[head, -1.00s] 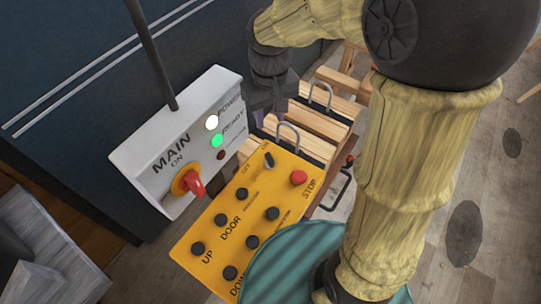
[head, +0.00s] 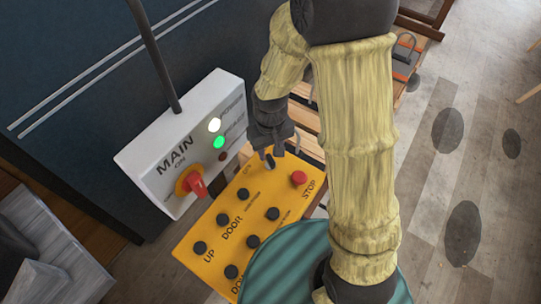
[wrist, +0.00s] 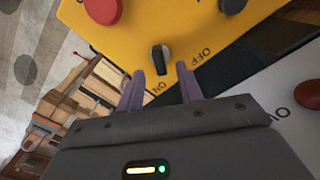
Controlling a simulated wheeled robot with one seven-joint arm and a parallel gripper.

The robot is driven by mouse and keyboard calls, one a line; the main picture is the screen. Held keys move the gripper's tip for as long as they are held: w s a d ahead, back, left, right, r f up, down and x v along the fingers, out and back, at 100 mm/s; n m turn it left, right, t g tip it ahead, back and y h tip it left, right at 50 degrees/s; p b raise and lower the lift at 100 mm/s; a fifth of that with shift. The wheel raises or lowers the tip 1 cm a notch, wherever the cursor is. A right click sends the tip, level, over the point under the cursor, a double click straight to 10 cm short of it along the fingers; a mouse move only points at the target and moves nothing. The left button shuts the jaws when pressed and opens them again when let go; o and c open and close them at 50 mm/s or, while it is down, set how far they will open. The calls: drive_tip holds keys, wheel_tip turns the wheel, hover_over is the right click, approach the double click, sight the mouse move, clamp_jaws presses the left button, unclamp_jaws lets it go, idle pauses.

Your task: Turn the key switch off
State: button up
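The key switch (head: 269,161) is a small black knob at the upper corner of the yellow panel (head: 228,205). In the wrist view the knob (wrist: 159,58) stands between the printed words ON and OFF. Its long axis runs roughly up and down the picture, with the lower end toward ON. My gripper (head: 281,151) is close above that corner in the head view. In the wrist view my gripper (wrist: 162,78) has its two purple fingers spread on either side of the line to the knob. The fingers are empty and look short of the knob.
A white MAIN box (head: 148,157) with a red rotary switch (head: 195,183), a lit white lamp and a lit green lamp stands left of the panel. A red STOP button (head: 298,178) and several black buttons share the panel. Wooden slats (head: 305,125) lie behind.

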sight(271, 159)
drive_tip(key=shift+f, duration=2.2)
drive_tip(key=shift+d, duration=0.1)
clamp_jaws()
